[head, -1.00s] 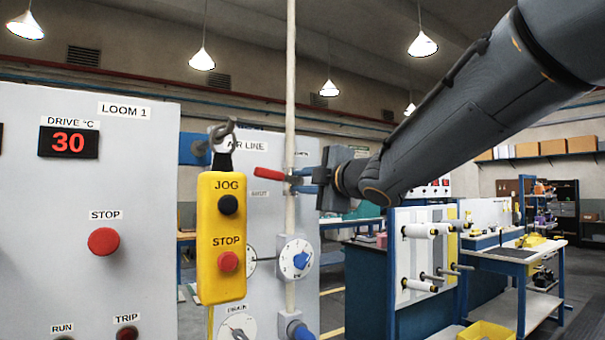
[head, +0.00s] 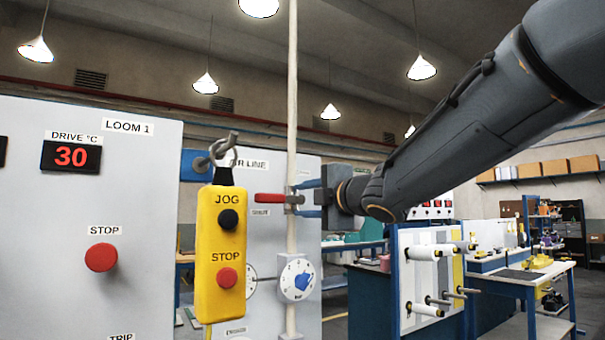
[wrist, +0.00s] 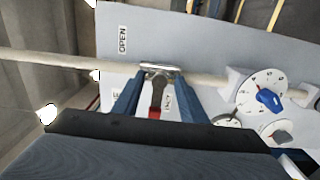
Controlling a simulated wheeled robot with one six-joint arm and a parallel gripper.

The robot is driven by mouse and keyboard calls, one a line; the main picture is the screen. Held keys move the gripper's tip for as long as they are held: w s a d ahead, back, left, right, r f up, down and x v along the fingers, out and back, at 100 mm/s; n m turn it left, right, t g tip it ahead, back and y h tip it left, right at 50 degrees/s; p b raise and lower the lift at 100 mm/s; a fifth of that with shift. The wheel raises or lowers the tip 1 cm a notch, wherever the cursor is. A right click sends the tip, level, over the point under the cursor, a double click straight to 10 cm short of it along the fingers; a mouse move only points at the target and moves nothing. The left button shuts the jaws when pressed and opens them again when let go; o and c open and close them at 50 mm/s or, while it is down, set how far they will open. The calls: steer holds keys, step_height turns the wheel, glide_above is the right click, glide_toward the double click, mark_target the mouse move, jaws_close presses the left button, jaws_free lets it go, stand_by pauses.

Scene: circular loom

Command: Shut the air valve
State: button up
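The air valve has a red handle (head: 270,198) on a grey metal stem, on the white vertical pipe (head: 292,120) before the "AIR LINE" panel. The handle points left, about level, just above the "SHUT" label (head: 260,212). My gripper (head: 306,198) is at the valve from the right; its blue fingers are above and below the stem, apart. In the wrist view my gripper (wrist: 158,82) straddles the stem and red handle (wrist: 155,110), with gaps visible on both sides. The "OPEN" label (wrist: 122,40) is across the pipe from the handle.
A yellow JOG/STOP pendant (head: 221,265) hangs left of the valve. The "LOOM 1" panel (head: 150,200) with a red stop button (head: 101,257) is farther left. A white dial with a blue knob (head: 299,280) is below the valve. A spool rack (head: 425,275) stands to the right.

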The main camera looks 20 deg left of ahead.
steer(key=v, duration=0.7)
steer(key=shift+p, duration=0.3)
